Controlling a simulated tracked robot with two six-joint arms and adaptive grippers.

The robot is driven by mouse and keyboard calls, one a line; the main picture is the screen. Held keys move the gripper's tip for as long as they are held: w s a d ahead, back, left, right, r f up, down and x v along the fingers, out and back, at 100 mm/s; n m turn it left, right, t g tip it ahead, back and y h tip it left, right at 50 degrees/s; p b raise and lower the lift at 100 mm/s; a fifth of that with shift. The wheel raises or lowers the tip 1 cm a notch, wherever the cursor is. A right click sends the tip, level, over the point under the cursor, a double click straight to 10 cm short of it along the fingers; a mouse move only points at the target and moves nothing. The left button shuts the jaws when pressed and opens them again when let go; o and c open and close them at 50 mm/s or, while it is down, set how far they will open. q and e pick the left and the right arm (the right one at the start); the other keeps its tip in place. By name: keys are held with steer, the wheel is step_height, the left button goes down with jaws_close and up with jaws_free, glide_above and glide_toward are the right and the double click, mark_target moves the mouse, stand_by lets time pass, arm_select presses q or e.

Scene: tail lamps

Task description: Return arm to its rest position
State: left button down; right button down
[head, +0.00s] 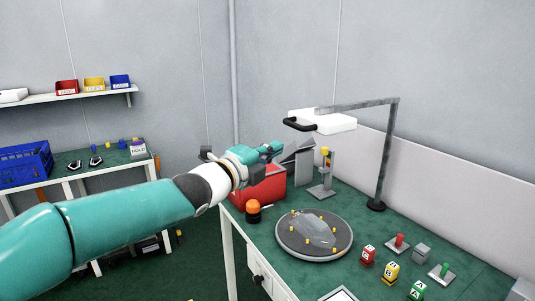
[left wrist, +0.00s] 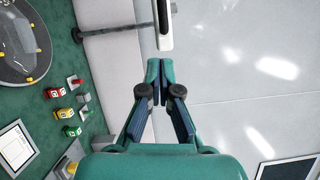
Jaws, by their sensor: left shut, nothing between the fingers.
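My left arm reaches in from the left in the head view. Its left gripper (head: 268,150) is above the red bin (head: 262,188), near the back of the bench. In the left wrist view the left gripper's fingers (left wrist: 157,70) meet at their tips, with nothing between them. My right gripper shows in neither view. A clear grey lamp part (head: 313,232) lies on the round grey plate (head: 288,247), apart from the gripper.
An orange beacon (head: 253,207) stands by the bin. Red (head: 368,254), yellow (head: 391,270) and green (head: 418,290) lettered blocks sit front right. A side table (head: 75,162) stands left.

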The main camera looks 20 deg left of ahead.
arm_select(q)
steer(key=s+d+f+n+g+p, duration=0.1)
steer(key=d+f+n+g, duration=0.2)
steer(key=f, duration=0.9)
steer(key=s+d+f+n+g+p, duration=0.15)
steer(key=f+n, duration=0.35)
steer(key=f, duration=0.6)
steer(key=s+d+f+n+g+p, duration=0.1)
steer(key=s+d+f+n+g, duration=0.2)
steer(key=f, duration=0.9)
steer(key=s+d+f+n+g+p, duration=0.1)
steer(key=s+d+f+n+g, duration=0.1)
steer(key=s+f, duration=0.4)
steer(key=s+d+f+n+g, duration=0.2)
steer(key=s+f+n+g, duration=0.2)
steer(key=s+f+n, duration=0.3)
steer(key=s+d+f+n+g+p, duration=0.1)
steer(key=s+f+n+g, duration=0.3)
steer(key=s, duration=0.9)
step_height(320, 180, down, 3)
steer(key=shift+s+d+r+p, duration=0.1)
steer(key=shift+s+d+p, duration=0.2)
steer(key=shift+d, duration=0.15)
